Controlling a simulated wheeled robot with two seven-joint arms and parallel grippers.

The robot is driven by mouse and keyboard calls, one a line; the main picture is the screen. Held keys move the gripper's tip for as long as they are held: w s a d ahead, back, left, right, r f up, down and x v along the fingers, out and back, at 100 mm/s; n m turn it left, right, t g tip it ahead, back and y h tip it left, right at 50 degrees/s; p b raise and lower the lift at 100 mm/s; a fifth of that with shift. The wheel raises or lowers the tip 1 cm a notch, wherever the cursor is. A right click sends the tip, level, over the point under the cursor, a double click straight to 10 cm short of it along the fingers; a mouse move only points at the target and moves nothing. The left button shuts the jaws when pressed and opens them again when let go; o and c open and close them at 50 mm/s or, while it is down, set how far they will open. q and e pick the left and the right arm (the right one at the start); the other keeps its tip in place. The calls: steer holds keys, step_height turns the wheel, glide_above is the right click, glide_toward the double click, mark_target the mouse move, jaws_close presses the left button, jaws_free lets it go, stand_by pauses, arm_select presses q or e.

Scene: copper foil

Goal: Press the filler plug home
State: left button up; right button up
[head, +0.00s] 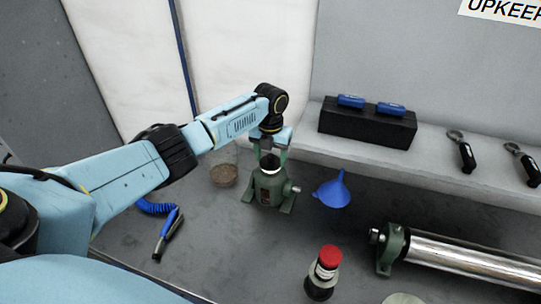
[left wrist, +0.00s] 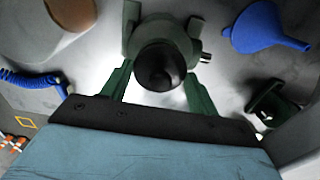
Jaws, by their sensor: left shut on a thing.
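A dark green housing (head: 270,190) with feet and a side fitting stands on the grey bench, with a pale ring near its top. A black domed plug (head: 269,159) sits at the top, apparently upright; whether it is fully seated I cannot tell. My left gripper (head: 272,152) points down from above and is shut on the plug, its green fingers on either side. The left wrist view shows the plug (left wrist: 160,68) between the fingers, with the housing (left wrist: 133,45) behind it. My right gripper is not in view.
A blue funnel (head: 332,190) lies right of the housing. A black block (head: 367,127) sits on the rear ledge.

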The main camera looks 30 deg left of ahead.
arm_select(q)
steer(key=shift+f, duration=0.1)
stand_by(0.8)
steer(key=o, duration=1.4)
steer(key=shift+c, duration=0.2)
